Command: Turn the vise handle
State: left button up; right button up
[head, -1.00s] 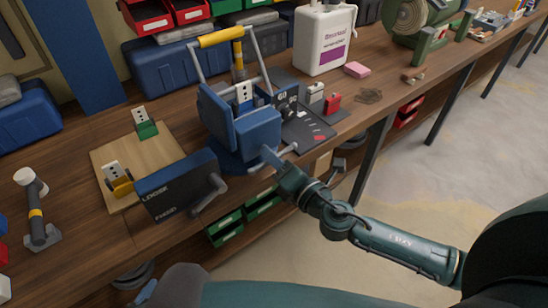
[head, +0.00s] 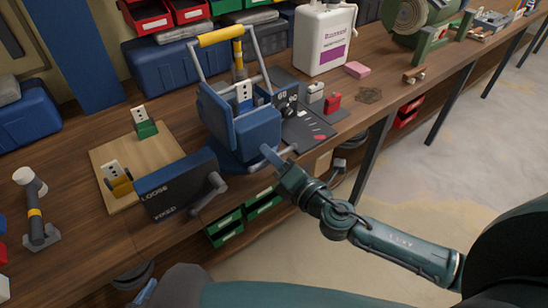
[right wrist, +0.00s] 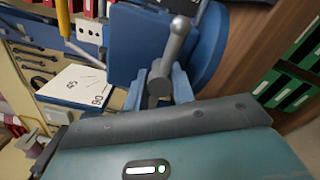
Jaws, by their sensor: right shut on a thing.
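The blue vise (head: 250,137) stands at the front edge of the wooden bench in the head view, with a white-faced socket box (head: 244,92) at its jaws. Its grey handle (head: 287,151) sticks out at the vise's front right. In the right wrist view the handle (right wrist: 178,38) is a slanted rod with a ball end, joined to a round hub. My right gripper (head: 268,153) reaches in from the lower right. Its two blue fingers (right wrist: 160,88) are shut on the handle at the hub. The fingertips are partly hidden. My left gripper does not show clearly.
A dark panel marked LOOSE and FIXED (head: 172,188) stands left of the vise. A wooden board (head: 112,160) with socket boxes lies farther left. A dark dial plate (head: 312,124) lies right of the vise. Green bins (head: 225,222) sit below the bench edge.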

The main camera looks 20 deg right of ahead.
jog(key=m+b, duration=0.1)
jog(key=m, duration=0.2)
jog(key=shift+f, duration=0.1)
jog(key=m, duration=0.3)
jog(key=shift+m, duration=0.3)
jog(key=m, duration=0.3)
jog(key=shift+m+p, duration=0.4)
jog(key=m+p, duration=0.1)
jog(key=m, duration=0.2)
jog(key=shift+m+p, duration=0.3)
jog(key=shift+m, duration=0.4)
jog(key=shift+m+p, duration=0.75)
jog(key=shift+m, duration=0.15)
jog(key=shift+m+p, duration=0.55)
jog(key=shift+m, duration=0.35)
jog(key=shift+m+p, duration=0.5)
jog(key=shift+m, duration=0.4)
jog(key=shift+m+p, duration=0.45)
jog(key=shift+m, duration=0.45)
jog(key=shift+m+p, duration=0.45)
jog(key=shift+m, duration=0.55)
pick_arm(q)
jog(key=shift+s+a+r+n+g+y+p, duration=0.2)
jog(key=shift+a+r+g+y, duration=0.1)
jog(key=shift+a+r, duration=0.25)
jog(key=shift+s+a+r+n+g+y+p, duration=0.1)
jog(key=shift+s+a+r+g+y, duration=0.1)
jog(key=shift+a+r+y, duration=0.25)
pick_arm(e)
jog(key=shift+m, duration=0.8)
